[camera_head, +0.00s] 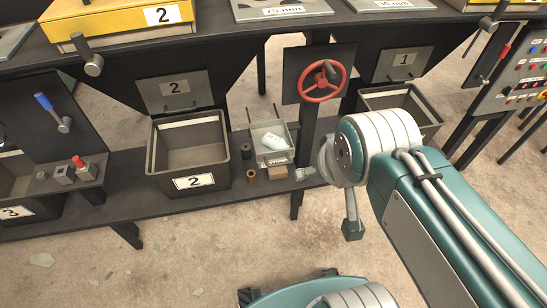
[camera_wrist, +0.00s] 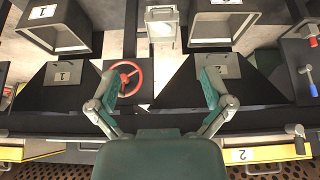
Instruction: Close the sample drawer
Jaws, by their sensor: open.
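The sample drawer (camera_head: 262,157) is a small light-grey open-topped box between the number 2 bin and the red handwheel's post. Its inside shows, with a whitish object (camera_head: 272,141) in it, and it appears pulled out. In the wrist view, where the scene is upside down, the drawer (camera_wrist: 162,42) is at top centre, beyond my fingers. My gripper (camera_head: 328,198) is to the right of the drawer in the head view, apart from it. In the wrist view my gripper (camera_wrist: 160,82) has its two fingers wide apart with nothing between them. The drawer's rear is partly unclear.
The red handwheel (camera_head: 322,81) is mounted above and right of the drawer. Bin 2 (camera_head: 190,182) stands to its left, another bin (camera_head: 428,117) to the right. Small blocks (camera_head: 277,173) lie on the dark shelf before the drawer. The floor in front is mostly open.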

